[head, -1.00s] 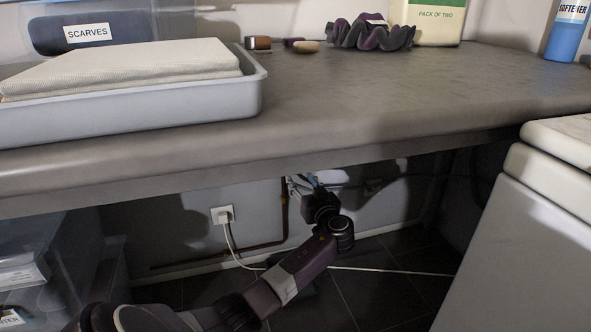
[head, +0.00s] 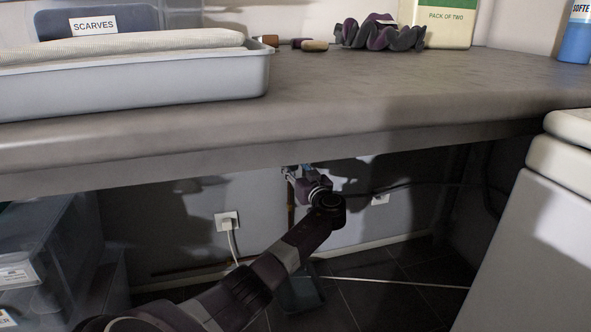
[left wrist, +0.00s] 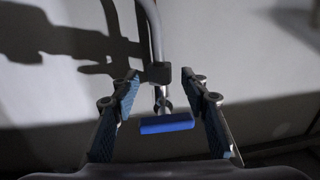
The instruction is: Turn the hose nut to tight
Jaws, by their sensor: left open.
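My left gripper (left wrist: 160,88) is open, with one blue-padded finger on each side of a small metal tap fitting (left wrist: 157,50) in the left wrist view. A blue lever (left wrist: 167,123) lies crosswise between the fingers, apart from both. A dark collar (left wrist: 160,73) sits on the grey pipe just beyond the fingertips; I cannot tell whether it is the hose nut. In the head view my left gripper (head: 307,173) is up under the counter by the wall, and it and the wrist mostly hide the fitting. My right gripper is in neither view.
The counter (head: 400,95) overhangs the arm closely. A white socket with a plug (head: 227,222) is on the wall to the left. A dark hose (head: 420,187) runs right along the wall. Clear plastic boxes (head: 45,245) stand at left, a white machine (head: 530,250) at right.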

